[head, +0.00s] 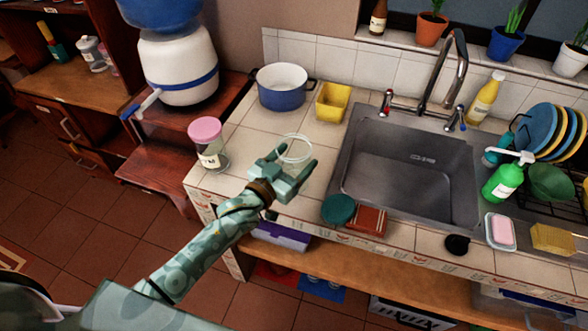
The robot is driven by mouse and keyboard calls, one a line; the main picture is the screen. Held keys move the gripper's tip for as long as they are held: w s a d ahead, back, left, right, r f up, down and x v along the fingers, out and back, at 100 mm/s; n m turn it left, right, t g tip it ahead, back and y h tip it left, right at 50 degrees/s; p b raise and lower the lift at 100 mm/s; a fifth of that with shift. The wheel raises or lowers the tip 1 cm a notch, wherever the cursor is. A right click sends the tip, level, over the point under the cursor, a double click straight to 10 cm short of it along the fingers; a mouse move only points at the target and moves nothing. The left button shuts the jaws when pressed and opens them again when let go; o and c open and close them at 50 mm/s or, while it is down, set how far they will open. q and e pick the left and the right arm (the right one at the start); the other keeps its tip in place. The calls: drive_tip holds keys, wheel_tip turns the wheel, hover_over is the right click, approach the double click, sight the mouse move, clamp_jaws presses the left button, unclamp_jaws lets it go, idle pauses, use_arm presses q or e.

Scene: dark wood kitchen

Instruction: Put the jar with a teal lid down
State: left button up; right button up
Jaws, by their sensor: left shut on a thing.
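My left gripper (288,172) is above the tiled counter, left of the sink, with its arm coming from the lower left. It is shut on a clear vessel with a pale round rim (296,148); the gripper hides most of its body. I cannot make out a teal lid on it. A dark teal round lid-like disc (338,209) lies near the counter's front edge, right of the gripper and apart from it; no jar body shows under it. My right gripper is not in view.
A pink-lidded jar (207,143) stands left of the gripper. A blue-and-white pot (282,88) and a yellow container (333,102) stand behind. A red-brown block (366,220) is beside the teal disc. The sink basin (405,170) is empty. Bare tiles (240,135) lie between pink-lidded jar and pot.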

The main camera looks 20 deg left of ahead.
use_arm(q)
drive_tip(key=f, duration=0.1)
drive_tip(key=w+f, duration=0.1)
drive_tip(key=f, duration=0.1)
drive_tip(key=shift+w+a+f+b, duration=0.15)
drive_tip(key=shift+b, duration=0.25)
drive_tip(key=shift+f, duration=0.25)
drive_tip(key=shift+f, duration=0.15)
drive_tip(key=o, duration=0.9)
drive_tip(key=shift+f, duration=0.2)
drive_tip(key=shift+c, duration=0.2)
drive_tip(key=o, duration=0.4)
drive_tip(key=shift+r, duration=0.1)
drive_tip(key=shift+b, duration=0.3)
drive_tip(key=p+v, duration=0.1)
drive_tip(key=v, duration=1.5)
drive_tip(key=shift+s+a+r, duration=0.1)
drive_tip(key=shift+s+r, duration=0.05)
drive_tip(key=shift+s, duration=0.1)
